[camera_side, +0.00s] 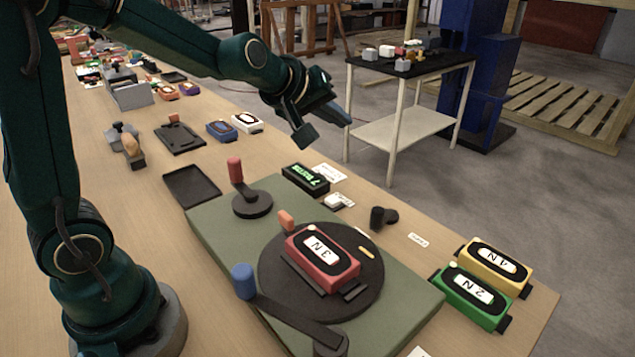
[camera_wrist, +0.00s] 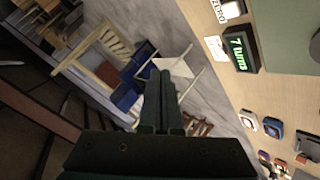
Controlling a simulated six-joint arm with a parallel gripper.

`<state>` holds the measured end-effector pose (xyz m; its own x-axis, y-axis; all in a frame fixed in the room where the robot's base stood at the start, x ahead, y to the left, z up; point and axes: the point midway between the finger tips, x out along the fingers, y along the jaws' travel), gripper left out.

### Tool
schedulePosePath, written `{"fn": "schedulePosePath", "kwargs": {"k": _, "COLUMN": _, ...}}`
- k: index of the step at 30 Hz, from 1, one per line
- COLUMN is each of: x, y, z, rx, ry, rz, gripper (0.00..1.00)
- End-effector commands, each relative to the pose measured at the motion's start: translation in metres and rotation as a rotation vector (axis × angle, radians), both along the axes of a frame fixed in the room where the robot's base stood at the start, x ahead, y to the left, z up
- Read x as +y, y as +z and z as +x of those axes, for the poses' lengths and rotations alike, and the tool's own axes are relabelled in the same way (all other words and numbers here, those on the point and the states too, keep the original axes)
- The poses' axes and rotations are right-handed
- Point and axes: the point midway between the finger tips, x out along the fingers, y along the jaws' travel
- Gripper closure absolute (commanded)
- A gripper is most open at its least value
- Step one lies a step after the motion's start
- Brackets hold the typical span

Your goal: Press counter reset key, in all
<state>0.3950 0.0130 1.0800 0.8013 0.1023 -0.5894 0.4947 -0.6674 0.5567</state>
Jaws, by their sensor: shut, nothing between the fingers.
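The counter (camera_side: 306,179) is a black box with a lit green display, standing on the table behind the green base plate. In the wrist view the counter (camera_wrist: 240,50) appears to read "7 turns". A small white key (camera_side: 335,202) sits on the table just right of the counter, with a paper label beside it. The white key (camera_wrist: 232,9) shows at the top edge of the wrist view, beside a label that seems to read "ZERO". My gripper (camera_side: 343,118) is shut and empty, in the air above and behind the counter. Its fingers (camera_wrist: 160,78) also show closed in the wrist view.
A turntable (camera_side: 368,300) with a red "3 N" box (camera_side: 322,262) stands on the green plate (camera_side: 215,228), near a red-knobbed crank (camera_side: 235,170) and a blue-knobbed lever (camera_side: 243,280). Yellow (camera_side: 495,268) and green (camera_side: 470,297) boxes lie at right. A black knob (camera_side: 382,217) stands near the key.

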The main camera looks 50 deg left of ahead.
Motion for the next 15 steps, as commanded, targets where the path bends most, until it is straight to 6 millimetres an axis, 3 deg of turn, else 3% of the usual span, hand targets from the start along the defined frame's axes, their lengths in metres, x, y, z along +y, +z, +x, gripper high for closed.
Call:
{"fn": "schedulePosePath", "kwargs": {"k": 4, "x": 0.017, "y": -0.033, "z": 0.015, "rx": 0.047, "ry": 0.064, "rz": -0.027, "gripper": 1.00}}
{"fn": "schedulePosePath", "kwargs": {"k": 9, "x": 0.025, "y": -0.062, "z": 0.015, "rx": 0.113, "ry": 0.087, "rz": -0.040, "gripper": 1.00}}
{"fn": "schedulePosePath", "kwargs": {"k": 15, "x": 0.027, "y": -0.071, "z": 0.014, "rx": 0.136, "ry": 0.093, "rz": -0.043, "gripper": 1.00}}
